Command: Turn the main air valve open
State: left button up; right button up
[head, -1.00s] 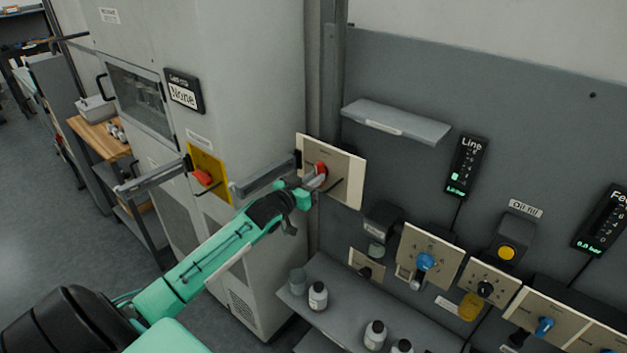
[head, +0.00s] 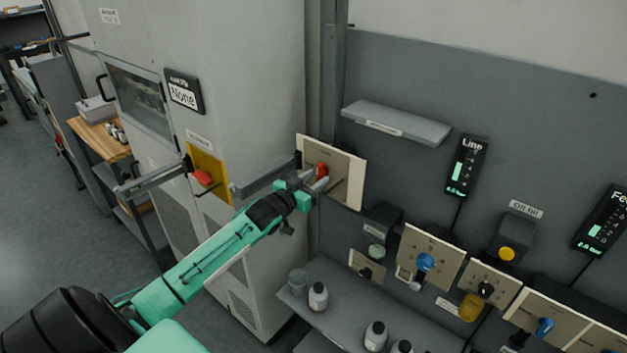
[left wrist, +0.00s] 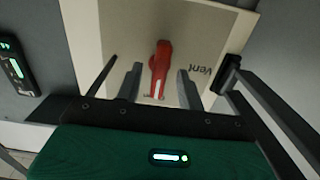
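The main air valve's red handle (head: 321,170) is on a beige panel (head: 350,181) fixed beside the tall grey cabinet. In the left wrist view the red handle (left wrist: 160,68) runs nearly up and down in the picture, with the word "Vent" to its right on the panel (left wrist: 92,35). My left gripper (head: 318,186) is at the handle. In the left wrist view its fingers (left wrist: 158,86) stand on both sides of the lower part of the handle, with gaps visible, so it is open. My right gripper is not in view.
A grey bracket arm (head: 262,180) ends close to the panel's left side. A small shelf (head: 397,122) is above right. The Line display (head: 466,168) and Feed display (head: 603,222) are on the wall. Bottles (head: 318,296) stand on the lower ledge (head: 345,315).

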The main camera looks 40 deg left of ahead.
pick_arm(q)
jog(key=shift+s+f+b, duration=0.1)
jog(key=shift+s+b, duration=0.2)
jog(key=shift+s, duration=0.25)
jog(key=s+a+b, duration=0.1)
jog(key=s+b, duration=0.3)
jog(key=s, duration=0.8)
jog(key=shift+s, duration=0.35)
jog(key=shift+a, duration=0.1)
